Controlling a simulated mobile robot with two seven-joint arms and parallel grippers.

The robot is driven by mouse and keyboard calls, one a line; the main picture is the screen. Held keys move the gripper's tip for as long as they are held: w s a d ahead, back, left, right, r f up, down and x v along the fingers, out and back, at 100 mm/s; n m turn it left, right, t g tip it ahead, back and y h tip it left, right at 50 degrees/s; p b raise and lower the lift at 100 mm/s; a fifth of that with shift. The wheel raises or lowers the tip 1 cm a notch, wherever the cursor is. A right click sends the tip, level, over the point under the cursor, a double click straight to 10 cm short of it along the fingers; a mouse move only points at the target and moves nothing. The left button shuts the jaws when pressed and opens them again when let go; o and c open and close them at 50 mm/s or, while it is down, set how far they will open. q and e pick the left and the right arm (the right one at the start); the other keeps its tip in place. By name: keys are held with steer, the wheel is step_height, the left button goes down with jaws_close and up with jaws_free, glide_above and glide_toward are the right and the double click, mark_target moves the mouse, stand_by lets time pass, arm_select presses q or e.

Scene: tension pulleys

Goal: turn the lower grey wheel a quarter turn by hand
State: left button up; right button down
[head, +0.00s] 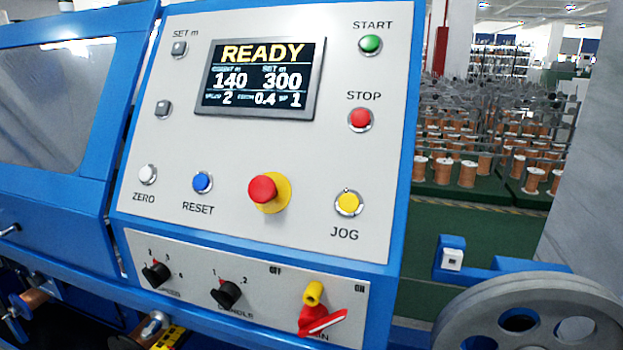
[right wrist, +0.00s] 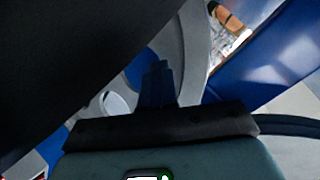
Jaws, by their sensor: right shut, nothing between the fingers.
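A large grey wheel (head: 530,312) with round holes shows at the lower right of the head view, its bottom cut off by the frame. I cannot tell whether it is the lower wheel. In the right wrist view my right gripper (right wrist: 158,78) is shut and empty, its dark fingers together. A grey curved part (right wrist: 192,55), apparently a wheel, lies just beyond the fingertips. I cannot tell whether they touch it. A large dark shape hides the upper left of that view. My left gripper is in neither view.
A control panel (head: 334,180) on a blue frame fills the middle of the head view. Its screen (head: 262,77) reads READY. A blue bracket (head: 500,264) stands behind the wheel. Racks of copper-coloured spools (head: 468,173) stand far back.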

steer(key=shift+w+d+r, duration=0.1)
steer(key=shift+d, duration=0.2)
